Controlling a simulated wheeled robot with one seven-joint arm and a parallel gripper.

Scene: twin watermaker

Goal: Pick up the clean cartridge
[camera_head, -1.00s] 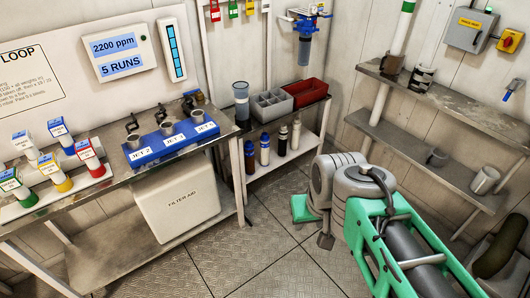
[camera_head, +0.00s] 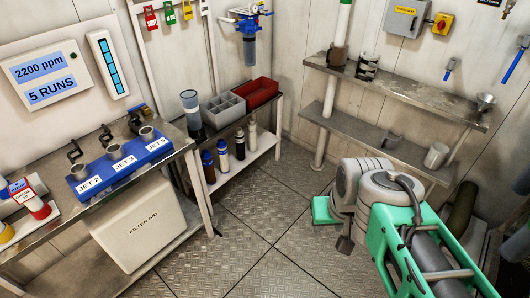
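I cannot pick out the clean cartridge for certain. A blue filter housing (camera_head: 249,47) hangs on the back wall. My folded arm, grey and green, fills the lower right. A small dark part at its lower end (camera_head: 345,243) may belong to my gripper, but its fingers cannot be made out. It is over the floor, away from the benches.
A grey divided bin (camera_head: 223,109) and a red bin (camera_head: 251,95) stand on the corner table, with several bottles on its lower shelf (camera_head: 233,172). The blue jet rack (camera_head: 122,165) is on the left bench. Wall shelves (camera_head: 398,92) hold cups. The middle floor is clear.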

